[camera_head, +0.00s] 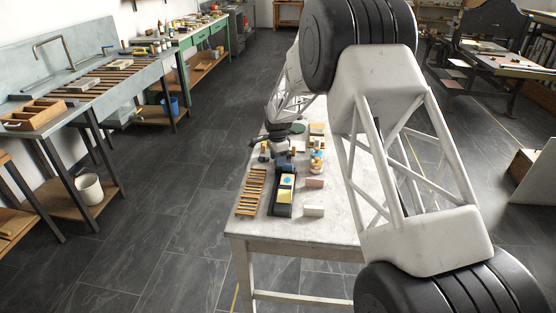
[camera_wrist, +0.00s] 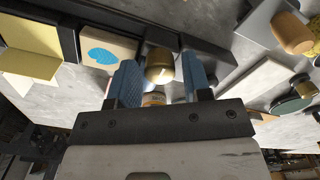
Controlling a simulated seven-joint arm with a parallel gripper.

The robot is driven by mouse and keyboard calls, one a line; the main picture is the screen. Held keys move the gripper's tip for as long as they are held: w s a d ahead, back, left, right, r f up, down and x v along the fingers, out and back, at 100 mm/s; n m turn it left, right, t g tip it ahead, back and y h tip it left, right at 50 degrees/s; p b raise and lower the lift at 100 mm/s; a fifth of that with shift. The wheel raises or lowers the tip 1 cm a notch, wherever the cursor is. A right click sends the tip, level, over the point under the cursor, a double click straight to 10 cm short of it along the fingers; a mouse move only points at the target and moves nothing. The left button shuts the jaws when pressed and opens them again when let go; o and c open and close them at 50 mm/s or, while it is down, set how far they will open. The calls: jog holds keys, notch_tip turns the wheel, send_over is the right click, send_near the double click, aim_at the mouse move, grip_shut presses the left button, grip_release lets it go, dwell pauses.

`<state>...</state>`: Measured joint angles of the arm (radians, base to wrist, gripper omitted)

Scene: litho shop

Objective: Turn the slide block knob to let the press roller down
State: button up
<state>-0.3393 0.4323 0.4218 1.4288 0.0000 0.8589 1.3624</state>
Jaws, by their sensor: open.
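In the wrist view my gripper (camera_wrist: 158,72) is open, with one blue finger on each side of a rounded brass-coloured knob (camera_wrist: 160,58). The fingers look apart from the knob, though contact on the far sides is hidden. Whether this is the slide block knob is not marked. In the head view my gripper (camera_head: 283,161) is low over the worktable, small and partly hidden by the wrist. I cannot make out the press roller in either view.
A dark tray (camera_head: 280,212) on the table (camera_head: 325,228) holds yellow and pale pieces. In the wrist view a wooden-handled tool (camera_wrist: 292,33) stands at upper right.

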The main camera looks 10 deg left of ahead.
jog(key=shift+r, duration=0.15)
jog(key=shift+r, duration=2.8)
jog(key=shift+d+r, duration=0.1)
jog(key=shift+s+d+r, duration=0.15)
jog(key=shift+r, duration=0.05)
jog(key=s+d+r+n+t, duration=0.1)
jog(key=s+d+r+n, duration=0.2)
jog(key=s+d+r, duration=0.9)
jog(key=s+d+r+n, duration=0.3)
jog(key=s+d+r, duration=0.65)
jog(key=s, duration=0.45)
jog(key=s+d+n, duration=0.2)
jog(key=s+d, duration=0.2)
jog(key=s, duration=1.2)
jog(key=s+d+n+t, duration=0.1)
jog(key=s+d+n, duration=0.2)
jog(key=s, duration=1.3)
jog(key=shift+d+f+n+t, duration=0.3)
jog(key=shift+d+f, duration=0.15)
jog(key=shift+d, duration=0.8)
